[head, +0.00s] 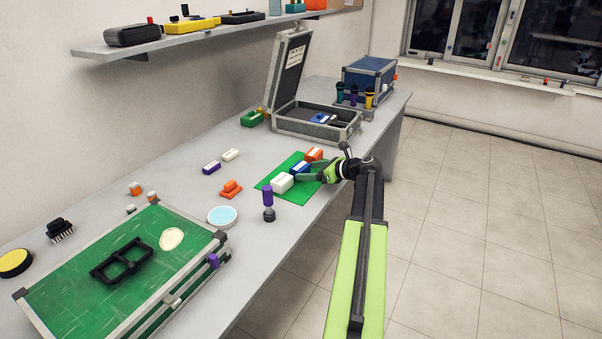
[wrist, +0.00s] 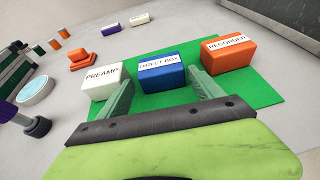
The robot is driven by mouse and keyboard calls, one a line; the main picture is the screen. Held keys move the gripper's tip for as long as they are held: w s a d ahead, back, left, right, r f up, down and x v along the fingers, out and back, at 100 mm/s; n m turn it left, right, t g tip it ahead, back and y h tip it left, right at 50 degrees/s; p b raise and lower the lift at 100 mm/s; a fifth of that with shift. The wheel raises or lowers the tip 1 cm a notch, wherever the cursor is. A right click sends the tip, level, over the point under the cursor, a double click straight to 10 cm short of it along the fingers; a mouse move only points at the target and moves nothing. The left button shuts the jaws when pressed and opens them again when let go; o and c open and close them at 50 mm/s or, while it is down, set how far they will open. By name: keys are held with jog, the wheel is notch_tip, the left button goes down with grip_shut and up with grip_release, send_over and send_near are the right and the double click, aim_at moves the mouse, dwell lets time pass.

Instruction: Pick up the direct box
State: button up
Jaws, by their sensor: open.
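The direct box (wrist: 161,77) is a blue block with a white label reading "DIRECT BOX". In the wrist view it stands on a green mat (wrist: 262,94) between a white box labelled "PREAMP" (wrist: 103,84) and an orange box labelled "RECORDER" (wrist: 228,53). My gripper (wrist: 160,92) is open, with one green finger near each side of the direct box. The left finger is close to the preamp. I cannot tell whether either finger touches a box.
An open grey case (head: 318,126) lies farther back. A large green case (head: 120,270) lies front left.

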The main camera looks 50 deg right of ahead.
aim_at(306, 169)
jog(key=b+x, duration=0.1)
jog(key=x, duration=0.4)
jog(key=shift+w+d+r, duration=0.1)
jog(key=shift+d, duration=0.05)
jog(key=shift+r, duration=0.1)
jog(key=c, duration=1.4)
jog(key=shift+r, duration=0.1)
